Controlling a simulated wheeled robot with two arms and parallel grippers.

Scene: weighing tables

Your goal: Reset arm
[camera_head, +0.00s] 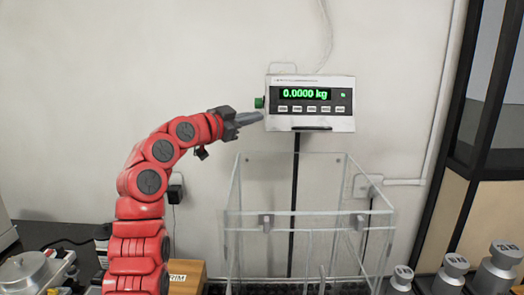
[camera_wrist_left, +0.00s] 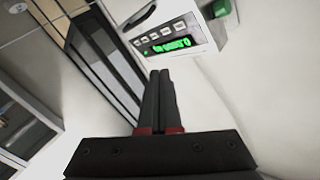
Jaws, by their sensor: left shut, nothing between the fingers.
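My left arm is red and comes up from the lower left in the head view. Its left gripper (camera_head: 249,119) is shut and empty, pointing right, and shows just in front of the lower left corner of the scale display (camera_head: 311,102). I cannot tell whether it touches. The display reads 0.0000 kg in green and has a green knob (camera_head: 259,102) on its left side. In the left wrist view the two dark fingers (camera_wrist_left: 160,100) lie together, with the display (camera_wrist_left: 172,38) beyond them at the top. My right gripper is not in view.
A clear glass enclosure (camera_head: 232,215) stands below the display. Several metal weights (camera_head: 452,271) stand at the lower right. A brown box (camera_head: 187,276) and a metal device (camera_head: 30,272) sit at the lower left. A dark-framed partition (camera_head: 478,140) is at the right.

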